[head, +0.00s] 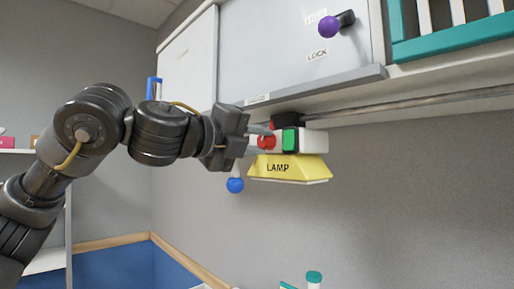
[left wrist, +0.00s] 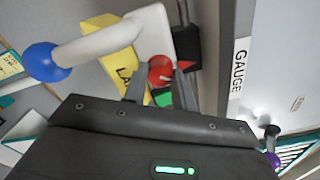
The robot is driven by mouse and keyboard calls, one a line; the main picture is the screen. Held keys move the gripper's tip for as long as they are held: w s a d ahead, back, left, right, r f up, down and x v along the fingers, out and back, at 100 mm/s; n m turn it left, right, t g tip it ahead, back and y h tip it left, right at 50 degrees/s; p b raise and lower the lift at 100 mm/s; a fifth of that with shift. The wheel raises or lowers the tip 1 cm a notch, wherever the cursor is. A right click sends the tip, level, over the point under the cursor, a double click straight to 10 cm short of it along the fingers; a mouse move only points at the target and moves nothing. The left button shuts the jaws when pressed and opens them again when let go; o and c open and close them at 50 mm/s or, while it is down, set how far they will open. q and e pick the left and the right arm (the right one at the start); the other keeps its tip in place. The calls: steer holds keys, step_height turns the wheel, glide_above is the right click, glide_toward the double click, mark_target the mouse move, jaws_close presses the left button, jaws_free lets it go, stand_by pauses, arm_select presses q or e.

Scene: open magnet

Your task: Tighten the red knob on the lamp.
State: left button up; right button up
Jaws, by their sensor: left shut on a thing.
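The lamp (head: 287,168) has a yellow shade marked LAMP and a white body, and hangs under the cabinet on a rail. Its red knob (head: 266,142) is on the left side of the body, beside a green square (head: 290,140). My left gripper (head: 262,142) comes in from the left and is shut on the red knob. In the left wrist view the red knob (left wrist: 160,70) shows between the two fingertips, partly hidden by them. The lamp's yellow shade (left wrist: 112,58) is to the left there. My right gripper is not in view.
A white arm with a blue ball (head: 235,185) hangs just below my left gripper. Above is a cabinet panel (head: 285,60) with a purple knob (head: 329,27) and a LOCK label. A metal rail (head: 420,104) runs right from the lamp. The wall below is clear.

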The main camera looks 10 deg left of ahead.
arm_select(q)
steer(key=m, duration=0.2)
steer(key=shift+f+m, duration=0.1)
steer(key=shift+m, duration=0.3)
steer(key=m, duration=0.2)
steer(key=shift+m+b, duration=0.3)
steer(key=shift+m, duration=0.1)
steer(key=m, duration=0.6)
steer(key=shift+m, duration=0.4)
steer(key=o, duration=1)
steer(key=shift+s, duration=0.1)
